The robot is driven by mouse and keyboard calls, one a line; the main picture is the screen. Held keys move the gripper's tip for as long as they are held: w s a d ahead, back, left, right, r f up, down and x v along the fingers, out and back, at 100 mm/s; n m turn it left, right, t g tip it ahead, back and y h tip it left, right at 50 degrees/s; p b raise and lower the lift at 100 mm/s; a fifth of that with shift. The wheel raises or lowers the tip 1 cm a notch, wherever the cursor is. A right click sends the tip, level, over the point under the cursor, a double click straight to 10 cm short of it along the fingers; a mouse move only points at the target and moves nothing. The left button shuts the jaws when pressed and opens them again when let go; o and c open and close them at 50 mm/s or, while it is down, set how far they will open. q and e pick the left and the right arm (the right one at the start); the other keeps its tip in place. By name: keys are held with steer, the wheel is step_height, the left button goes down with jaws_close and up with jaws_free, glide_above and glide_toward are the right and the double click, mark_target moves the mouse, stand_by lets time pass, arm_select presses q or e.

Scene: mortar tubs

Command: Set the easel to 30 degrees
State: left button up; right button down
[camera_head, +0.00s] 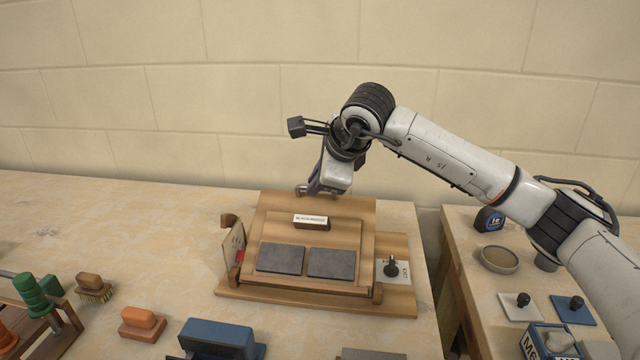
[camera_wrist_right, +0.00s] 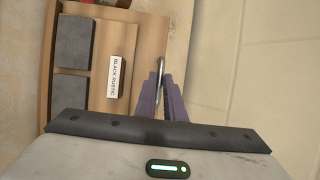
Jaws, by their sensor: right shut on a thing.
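The wooden easel (camera_head: 283,212) stands on the left table, its board leaning back at a low tilt. It carries two dark grey tiles and a block labelled "BLACK RUSTIC" (camera_head: 311,222). A pale plate (camera_head: 233,246) with a red mark stands at its left side; its scale is too small to read. A black knob (camera_head: 391,266) sits on a plate marked LOCK at the right. My right gripper (camera_head: 308,190) is at the board's top edge. In the right wrist view, its purple fingers (camera_wrist_right: 161,82) are shut on a metal handle (camera_wrist_right: 161,66). My left gripper is not in view.
A blue box (camera_head: 216,337), an orange-handled float (camera_head: 142,322), a brush (camera_head: 92,287) and a rack of green and orange tools lie in front and left. Across a gap, the right table holds a tape measure (camera_head: 489,219) and bowl (camera_head: 498,260). A wall stands behind.

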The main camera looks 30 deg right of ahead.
steer(key=shift+s+a+f, duration=0.2)
steer(key=shift+a+f, duration=0.05)
steer(key=shift+f, duration=0.05)
steer(key=c, duration=1.8)
jaws_free()
steer(key=shift+c, duration=0.2)
steer(key=shift+r, duration=0.1)
steer(key=shift+d+r, duration=0.1)
steer(key=shift+r, duration=0.05)
steer(key=shift+s+r, duration=0.2)
steer(key=shift+r, duration=0.1)
steer(key=v, duration=0.9)
steer(key=shift+s+b, duration=0.15)
steer(key=shift+b, duration=0.3)
